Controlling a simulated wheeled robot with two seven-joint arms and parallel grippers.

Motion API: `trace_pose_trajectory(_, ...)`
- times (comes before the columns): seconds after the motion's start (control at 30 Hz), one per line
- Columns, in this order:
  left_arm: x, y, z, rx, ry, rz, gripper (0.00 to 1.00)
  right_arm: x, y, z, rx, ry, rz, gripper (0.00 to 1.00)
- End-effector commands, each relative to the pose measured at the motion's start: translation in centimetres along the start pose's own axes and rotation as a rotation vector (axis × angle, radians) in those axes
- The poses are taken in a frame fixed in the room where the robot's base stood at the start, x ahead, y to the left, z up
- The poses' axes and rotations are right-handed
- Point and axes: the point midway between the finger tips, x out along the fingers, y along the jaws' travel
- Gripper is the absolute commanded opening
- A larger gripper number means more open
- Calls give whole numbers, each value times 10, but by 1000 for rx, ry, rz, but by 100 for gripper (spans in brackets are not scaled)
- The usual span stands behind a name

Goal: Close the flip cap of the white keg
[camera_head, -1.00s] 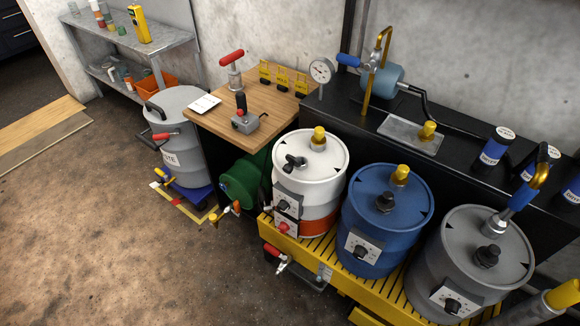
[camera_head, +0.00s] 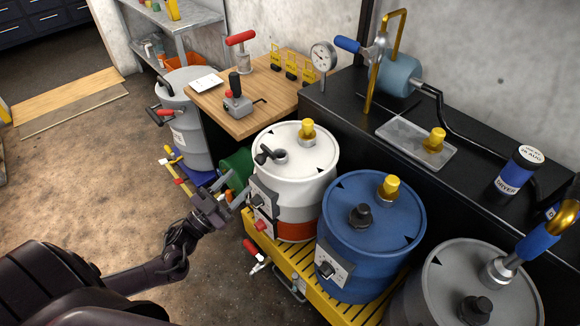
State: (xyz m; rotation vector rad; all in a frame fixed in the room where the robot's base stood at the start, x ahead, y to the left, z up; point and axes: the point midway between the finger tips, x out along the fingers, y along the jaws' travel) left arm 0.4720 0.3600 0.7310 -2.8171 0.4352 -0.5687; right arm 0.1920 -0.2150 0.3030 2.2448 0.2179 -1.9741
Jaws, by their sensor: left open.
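The white keg (camera_head: 300,180) with an orange-red lower band stands on the yellow slatted platform in the middle of the view. Its dark flip cap (camera_head: 265,156) sits at the left of the lid beside a grey neck; the cap's part sticks out to the left and looks open. A yellow fitting (camera_head: 307,131) stands at the back of the lid. My left gripper (camera_head: 238,190) is open and empty, low to the left of the keg near its front control panel (camera_head: 263,204), below lid height. I cannot tell whether it touches the panel. My right gripper is not in view.
A blue drum (camera_head: 345,248) and a grey drum (camera_head: 440,285) stand to the right of the keg. A wooden table (camera_head: 262,115) with a joystick box (camera_head: 238,106) is behind it. A black bench (camera_head: 390,165) runs along the wall.

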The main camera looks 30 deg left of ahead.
Motion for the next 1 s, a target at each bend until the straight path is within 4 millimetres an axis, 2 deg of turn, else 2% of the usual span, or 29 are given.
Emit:
trace_pose_trajectory(0.13,13,1,-12,-1,40,24,48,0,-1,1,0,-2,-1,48)
trace_pose_trajectory(0.53,71,2,-13,-2,36,21,48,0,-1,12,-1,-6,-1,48)
trace_pose_trajectory(0.7,80,3,-12,-1,33,19,48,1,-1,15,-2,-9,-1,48)
trace_pose_trajectory(0.93,81,3,-12,-1,32,19,48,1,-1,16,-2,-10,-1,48)
trace_pose_trajectory(1.0,81,3,-12,-1,32,19,40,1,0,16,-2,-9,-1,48)
